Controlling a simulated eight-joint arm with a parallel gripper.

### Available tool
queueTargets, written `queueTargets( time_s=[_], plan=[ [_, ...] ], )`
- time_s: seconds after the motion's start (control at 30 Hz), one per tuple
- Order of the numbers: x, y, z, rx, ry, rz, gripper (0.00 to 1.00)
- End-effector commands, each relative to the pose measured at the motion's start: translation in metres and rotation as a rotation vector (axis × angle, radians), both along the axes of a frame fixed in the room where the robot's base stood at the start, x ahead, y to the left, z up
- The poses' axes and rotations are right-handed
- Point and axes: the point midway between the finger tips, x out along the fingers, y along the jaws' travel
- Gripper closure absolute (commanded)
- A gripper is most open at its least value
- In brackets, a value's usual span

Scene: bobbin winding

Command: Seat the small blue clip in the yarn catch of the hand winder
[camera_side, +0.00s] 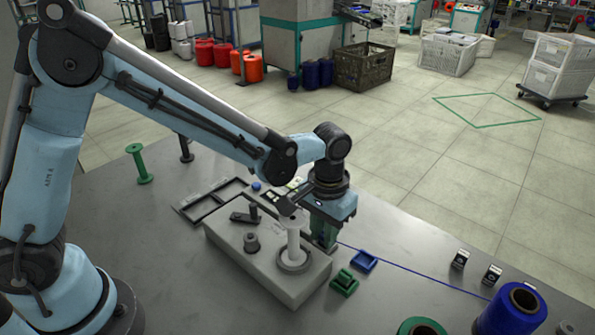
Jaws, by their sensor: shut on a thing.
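My gripper (324,243) is shut, low at the back right edge of the hand winder (295,287), a grey box. The held thing is mostly hidden by the fingers. Blue yarn (410,271) runs from there to the right, so it appears to be the small blue clip. A pale bobbin (293,240) stands upright on the winder, just left of the gripper in the picture. A dark lever (243,217) and a grey knob (251,243) are on the winder's top. I cannot make out the yarn catch clearly.
A blue holder (364,261) and a green holder (344,283) lie right of the winder. A blue yarn cone (512,312) and green cone (422,327) stand at front right. Two small dark blocks (460,259) are nearby.

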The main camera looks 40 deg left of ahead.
Motion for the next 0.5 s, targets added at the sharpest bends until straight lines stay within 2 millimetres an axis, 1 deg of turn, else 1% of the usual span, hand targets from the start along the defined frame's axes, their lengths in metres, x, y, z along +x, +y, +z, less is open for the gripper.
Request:
queueTargets(
  time_s=[0.13, 0.17, 0.33, 0.5],
  plan=[
    [0.0017, -0.0002, -0.0020, -0.001, -0.011, 0.000, 1.00],
    [0.0017, -0.0001, -0.0020, -0.001, -0.011, 0.000, 0.75],
    [0.0017, -0.0001, -0.0022, 0.000, -0.011, 0.000, 0.49],
    [0.0018, 0.0000, -0.0023, 0.000, -0.011, 0.000, 0.48]
  ],
)
